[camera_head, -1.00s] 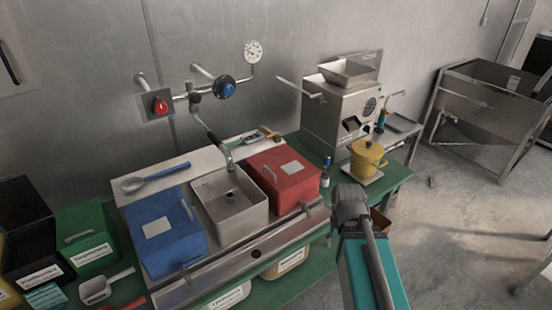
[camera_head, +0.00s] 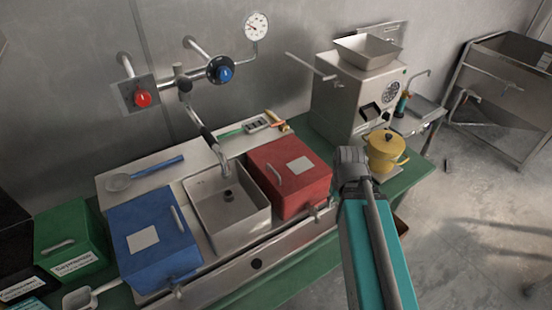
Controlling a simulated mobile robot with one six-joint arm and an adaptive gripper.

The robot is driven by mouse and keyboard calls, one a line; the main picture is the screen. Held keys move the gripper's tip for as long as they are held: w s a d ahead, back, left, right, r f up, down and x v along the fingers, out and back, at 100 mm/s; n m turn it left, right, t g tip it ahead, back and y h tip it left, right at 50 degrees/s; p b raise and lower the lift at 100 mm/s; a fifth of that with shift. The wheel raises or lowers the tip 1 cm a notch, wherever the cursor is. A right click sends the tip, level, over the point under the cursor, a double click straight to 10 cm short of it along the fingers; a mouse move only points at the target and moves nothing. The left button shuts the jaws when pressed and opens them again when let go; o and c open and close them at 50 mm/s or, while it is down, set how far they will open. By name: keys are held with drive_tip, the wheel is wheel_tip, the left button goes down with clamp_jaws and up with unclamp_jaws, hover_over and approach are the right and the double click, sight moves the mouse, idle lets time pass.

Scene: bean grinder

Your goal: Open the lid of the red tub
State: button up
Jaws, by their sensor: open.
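The red tub (camera_head: 290,190) stands right of the sink basin on the steel counter. Its red lid is down, with a pale label (camera_head: 300,165) on top and a grey bar handle (camera_head: 274,174) near its left edge. A small metal fitting (camera_head: 320,212) shows at its front lower right corner. My teal arm with a grey joint rises at the right, just right of the tub. My gripper itself is not visible, and I cannot tell where its fingers are.
A sink basin (camera_head: 228,210) with a tap lies left of the red tub, then a blue tub (camera_head: 150,240). A yellow pot (camera_head: 385,150) and a steel grinder (camera_head: 355,95) stand to the right. Pipes and valves (camera_head: 220,70) are behind.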

drive_tip(key=shift+w, duration=0.25)
wheel_tip(320, 180, up, 15)
drive_tip(key=n+g+y+p, duration=0.15)
drive_tip(key=n+p, duration=0.55)
drive_tip(key=p, duration=0.8)
hover_over(273, 165)
drive_tip(key=s+d, duration=0.3)
drive_tip(key=s, duration=0.1)
drive_tip(key=shift+w+a+f+b, duration=0.1)
drive_tip(key=shift+w+a+b, duration=0.1)
drive_tip(key=shift+b, duration=0.1)
drive_tip(key=shift+f, duration=0.2)
drive_tip(key=f+b, duration=0.4)
drive_tip(key=s+a+f+b, duration=0.1)
drive_tip(key=f+b, duration=0.3)
drive_tip(key=b, duration=0.1)
drive_tip(key=a+f+b, duration=0.1)
drive_tip(key=f+b, duration=0.3)
drive_tip(key=f, duration=0.1)
drive_tip(key=shift+s+a, duration=0.1)
drive_tip(key=shift+s, duration=0.15)
drive_tip(key=shift+b, duration=0.3)
